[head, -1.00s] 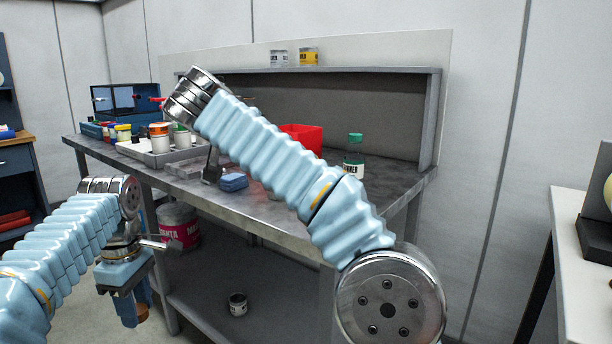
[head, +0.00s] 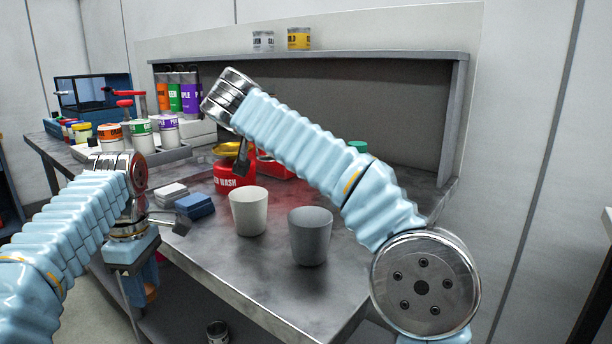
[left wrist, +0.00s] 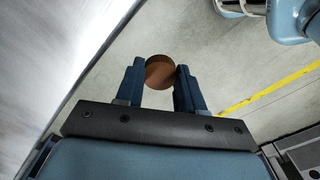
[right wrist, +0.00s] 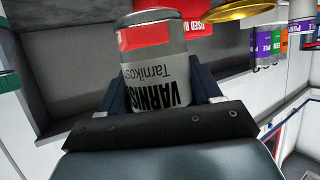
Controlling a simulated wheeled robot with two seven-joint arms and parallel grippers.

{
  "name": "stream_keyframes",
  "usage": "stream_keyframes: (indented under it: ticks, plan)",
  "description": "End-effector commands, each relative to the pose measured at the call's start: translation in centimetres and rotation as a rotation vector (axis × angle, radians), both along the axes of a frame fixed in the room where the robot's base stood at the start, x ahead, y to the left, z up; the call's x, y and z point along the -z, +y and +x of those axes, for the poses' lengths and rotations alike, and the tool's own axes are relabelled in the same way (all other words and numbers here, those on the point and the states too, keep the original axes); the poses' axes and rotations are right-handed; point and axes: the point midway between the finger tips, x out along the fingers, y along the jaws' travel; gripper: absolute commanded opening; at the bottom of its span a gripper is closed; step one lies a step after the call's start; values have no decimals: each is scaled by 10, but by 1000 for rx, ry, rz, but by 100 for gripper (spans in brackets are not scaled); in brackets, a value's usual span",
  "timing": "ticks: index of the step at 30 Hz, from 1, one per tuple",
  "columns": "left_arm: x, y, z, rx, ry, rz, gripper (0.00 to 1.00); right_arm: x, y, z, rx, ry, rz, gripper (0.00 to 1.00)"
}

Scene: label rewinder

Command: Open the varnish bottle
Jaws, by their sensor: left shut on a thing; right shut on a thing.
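The varnish bottle (right wrist: 160,85) is a clear glass bottle with a white label reading VARNIS in black, upside down in the right wrist view. My right gripper (right wrist: 158,75) is shut on its sides. In the head view my right forearm hides the bottle and this gripper's fingers. My left gripper (left wrist: 158,68) is shut on a round brown piece (left wrist: 160,72), apart from the bottle. In the head view the left gripper (head: 138,285) hangs low in front of the bench's left part, pointing down, with the brown piece (head: 150,292) at its tips. Whether the bottle's mouth is covered cannot be told.
The bench (head: 330,285) holds a light cup (head: 249,212) and a grey cup (head: 310,237) near its front, a red can (head: 232,178), a blue block (head: 195,206) and several paint jars at left. A low shelf (head: 330,55) runs along the back.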

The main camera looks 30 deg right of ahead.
Motion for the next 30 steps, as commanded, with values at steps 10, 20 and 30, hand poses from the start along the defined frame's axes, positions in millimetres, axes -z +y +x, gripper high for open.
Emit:
stream_keyframes:
  ticks: [10,20,30]
  plan:
    - [2,0,0,0,0,0,1,53,-71,7,2,2,-1,0]
    - [2,0,0,0,0,0,1,83,-93,10,1,2,-1,0]
    - [-1,0,0,0,0,0,1,108,-91,10,-1,-2,-1,0]
